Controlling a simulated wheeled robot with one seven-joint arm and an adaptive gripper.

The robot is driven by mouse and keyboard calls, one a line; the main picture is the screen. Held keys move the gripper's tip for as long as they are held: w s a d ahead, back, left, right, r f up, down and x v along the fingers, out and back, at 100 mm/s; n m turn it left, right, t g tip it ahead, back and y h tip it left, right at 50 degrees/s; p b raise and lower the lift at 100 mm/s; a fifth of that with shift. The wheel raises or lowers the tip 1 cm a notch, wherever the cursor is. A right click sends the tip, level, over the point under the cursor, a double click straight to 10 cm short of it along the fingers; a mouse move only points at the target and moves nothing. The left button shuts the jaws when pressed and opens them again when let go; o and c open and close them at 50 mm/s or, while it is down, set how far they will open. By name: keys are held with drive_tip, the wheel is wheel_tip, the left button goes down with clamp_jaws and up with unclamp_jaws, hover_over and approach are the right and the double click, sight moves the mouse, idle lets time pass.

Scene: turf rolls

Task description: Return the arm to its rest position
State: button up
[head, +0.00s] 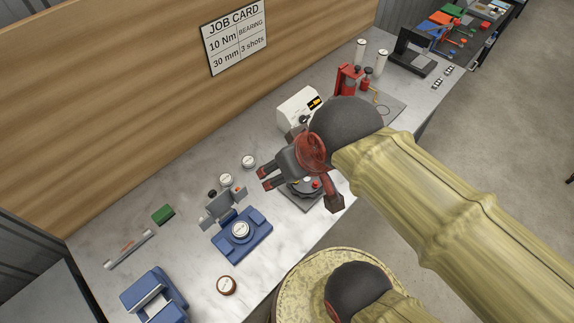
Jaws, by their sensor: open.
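My gripper (263,179) is at the end of my arm, above the middle of the marble-topped bench (188,262). Its dark fingers with red tips are apart, with nothing between them. They point left in the head view. My arm reaches in from the lower right, and its dark wrist hides part of the bench and of a device with a red button (316,184) beneath it. The gripper looks clear of the things around it, though its exact height cannot be told.
A blue fixture (257,222) holding a round piece stands left of my gripper. Small round pots (249,161) lie near it. A white box with a display (295,104) and a red press (346,79) stand behind. Open floor (500,130) lies to the right.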

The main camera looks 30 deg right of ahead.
drive_tip(key=shift+f, duration=0.1)
wheel_tip(320, 180, down, 21)
drive_tip(key=b, duration=2.1)
drive_tip(key=shift+f+b, duration=0.2)
drive_tip(key=shift+b, duration=0.15)
drive_tip(key=shift+w, duration=0.1)
